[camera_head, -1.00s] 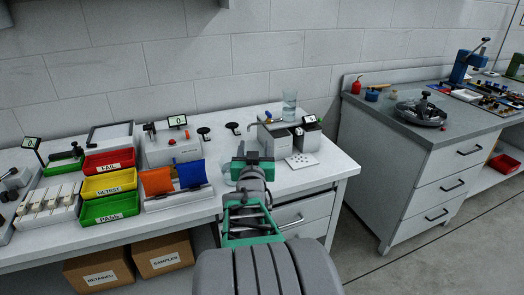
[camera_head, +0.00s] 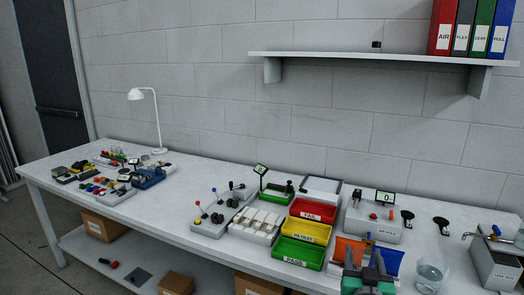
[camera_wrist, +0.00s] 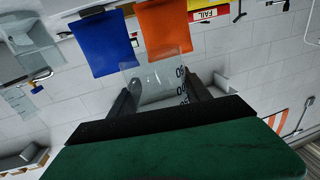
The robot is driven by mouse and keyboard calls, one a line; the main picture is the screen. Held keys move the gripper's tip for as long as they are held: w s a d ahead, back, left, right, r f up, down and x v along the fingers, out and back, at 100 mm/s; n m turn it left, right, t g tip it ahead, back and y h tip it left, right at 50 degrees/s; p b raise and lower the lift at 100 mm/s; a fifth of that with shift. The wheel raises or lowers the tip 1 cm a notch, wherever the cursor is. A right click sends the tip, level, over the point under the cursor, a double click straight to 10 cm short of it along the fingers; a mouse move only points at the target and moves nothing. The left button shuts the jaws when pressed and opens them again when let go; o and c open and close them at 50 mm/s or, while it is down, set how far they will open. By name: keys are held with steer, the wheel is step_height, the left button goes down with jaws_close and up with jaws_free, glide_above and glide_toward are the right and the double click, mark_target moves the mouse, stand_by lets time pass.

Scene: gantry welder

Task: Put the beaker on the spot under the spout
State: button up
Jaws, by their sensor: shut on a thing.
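The clear beaker (camera_wrist: 158,72), with dark printed marks, is between the two dark fingers of my gripper (camera_wrist: 160,94) in the wrist view. The fingers are shut on it. In the head view my gripper (camera_head: 365,262) is at the bottom, in front of the orange and blue bins; the held beaker is hard to make out there. A clear glass vessel (camera_head: 430,274) shows to its right. The dispenser (camera_head: 495,264) with its thin spout (camera_head: 470,236) is at the right edge. The spot under the spout cannot be made out now.
The orange flap (camera_wrist: 166,28) and blue flap (camera_wrist: 102,42) lie behind the beaker in the wrist view, which is upside down. Red, yellow and green trays (camera_head: 303,256) stand left of my gripper. A wall shelf (camera_head: 380,59) holds binders.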

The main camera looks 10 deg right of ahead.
steer(key=w+a+n+t+y+p, duration=0.15)
steer(key=a+n+y+p, duration=0.35)
steer(key=a, duration=1.2)
step_height(320, 180, down, 3)
steer(key=s+y, duration=0.1)
steer(key=s, duration=0.1)
step_height(320, 180, up, 6)
steer(key=s, duration=0.1)
steer(key=shift+s+m+b, duration=0.3)
steer(key=shift+m+b, duration=0.05)
steer(key=shift+m, duration=0.05)
steer(key=shift+d+r, duration=0.1)
